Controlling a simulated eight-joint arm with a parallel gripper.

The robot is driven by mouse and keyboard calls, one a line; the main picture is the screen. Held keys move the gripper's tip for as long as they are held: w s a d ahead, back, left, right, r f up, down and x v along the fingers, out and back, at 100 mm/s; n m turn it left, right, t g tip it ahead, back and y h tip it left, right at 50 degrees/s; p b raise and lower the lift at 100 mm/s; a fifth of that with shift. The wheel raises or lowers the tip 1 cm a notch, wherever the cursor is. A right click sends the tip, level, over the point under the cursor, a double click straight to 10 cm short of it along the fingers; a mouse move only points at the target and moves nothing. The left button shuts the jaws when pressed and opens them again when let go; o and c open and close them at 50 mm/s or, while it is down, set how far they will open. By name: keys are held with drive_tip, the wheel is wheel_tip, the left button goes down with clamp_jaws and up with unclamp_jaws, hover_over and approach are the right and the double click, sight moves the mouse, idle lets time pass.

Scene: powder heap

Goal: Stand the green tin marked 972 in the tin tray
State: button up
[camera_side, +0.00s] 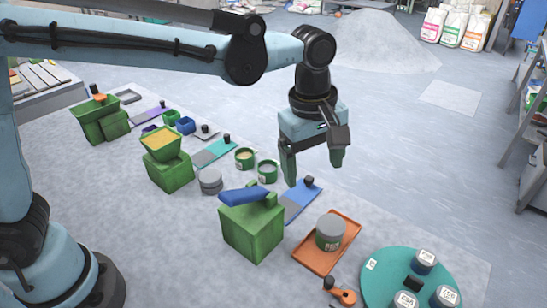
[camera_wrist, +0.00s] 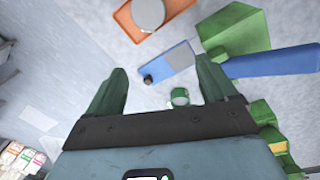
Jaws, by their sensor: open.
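A grey-green tin (camera_side: 329,241) with a grey lid stands upright in the orange tray (camera_side: 312,260). Its label is too small to read for certain. The tin's lid (camera_wrist: 148,12) and the tray (camera_wrist: 126,25) also show at the top of the wrist view. My gripper (camera_side: 313,172) is open and empty, raised above the table, up and to the left of the tin in the side view. In the wrist view its two fingers (camera_wrist: 161,68) are wide apart, with nothing between them at their height.
A green block (camera_side: 253,233) bearing a blue piece (camera_side: 245,196) stands left of the tray. A blue-grey board (camera_side: 300,200) lies behind it. A teal turntable (camera_side: 383,280) with several labelled tins is at the front right. Open green tins (camera_side: 245,160) stand further back.

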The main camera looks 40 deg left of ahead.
drive_tip(key=s+a+m+t, duration=0.2)
drive_tip(key=s+a+m, duration=0.1)
drive_tip(key=a, duration=0.3)
drive_tip(key=s+a+m+t, duration=0.2)
drive_tip(key=s+a+m, duration=0.1)
drive_tip(key=a+m, duration=0.2)
drive_tip(key=s+a+f+m+t, duration=0.1)
drive_tip(key=s+a+m, duration=0.3)
drive_tip(key=a, duration=0.5)
drive_tip(key=shift+m+t+y, duration=0.3)
drive_tip(key=shift+m+t, duration=0.2)
drive_tip(key=shift+t, duration=0.1)
drive_tip(key=shift+a+f, duration=0.1)
